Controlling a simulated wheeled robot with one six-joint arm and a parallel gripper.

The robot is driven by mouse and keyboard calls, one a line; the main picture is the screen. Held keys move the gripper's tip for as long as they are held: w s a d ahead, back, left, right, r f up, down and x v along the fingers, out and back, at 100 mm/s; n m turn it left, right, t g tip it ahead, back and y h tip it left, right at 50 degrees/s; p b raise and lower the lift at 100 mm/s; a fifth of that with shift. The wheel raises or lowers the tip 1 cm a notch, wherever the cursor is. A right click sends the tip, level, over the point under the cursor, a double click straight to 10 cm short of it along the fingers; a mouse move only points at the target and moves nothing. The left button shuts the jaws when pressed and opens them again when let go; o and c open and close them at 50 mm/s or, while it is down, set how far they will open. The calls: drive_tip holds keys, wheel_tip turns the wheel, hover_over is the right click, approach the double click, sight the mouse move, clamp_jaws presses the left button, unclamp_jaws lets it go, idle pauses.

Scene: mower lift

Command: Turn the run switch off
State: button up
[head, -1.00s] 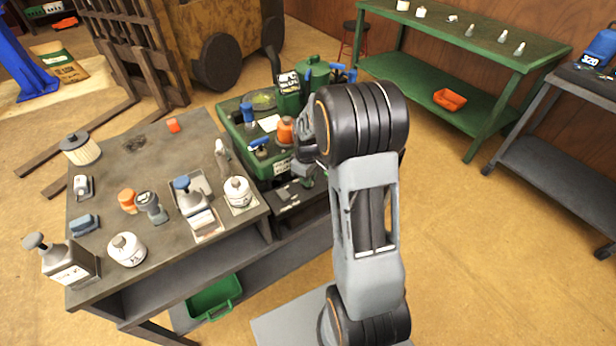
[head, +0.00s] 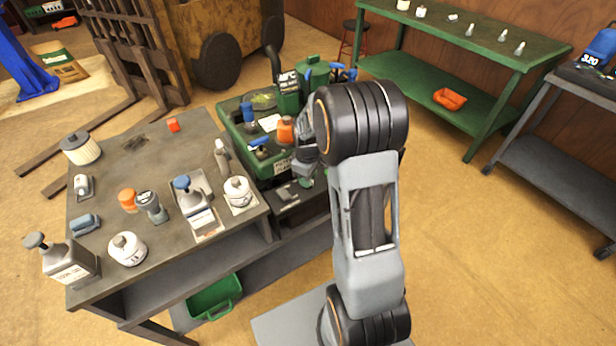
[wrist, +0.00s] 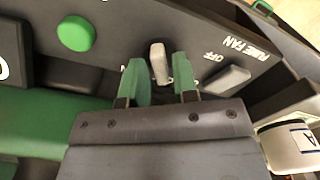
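In the wrist view a pale grey lever (wrist: 160,62), which looks like the run switch, stands up from a dark panel (wrist: 110,75). My gripper (wrist: 161,78) has its two green fingertips on either side of the lever, with gaps showing, so it is open around it. The word OFF is printed right of the lever, near the label FUME FAN. A second grey switch (wrist: 227,80) lies below that label, just right of the right finger. In the head view my gripper (head: 305,182) is at the green machine's front, partly hidden by my arm.
A round green button (wrist: 76,33) is left of the lever. A white jar (wrist: 292,145) stands close by at the lower right. In the head view a grey workbench (head: 140,165) left of my arm holds bottles and jars. The floor at right is open.

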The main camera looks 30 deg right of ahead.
drive_tip(key=shift+o, duration=1)
wheel_tip(320, 180, up, 14)
drive_tip(key=p, duration=0.1)
drive_tip(key=shift+f+m, duration=0.1)
drive_tip(key=shift+m, duration=0.2)
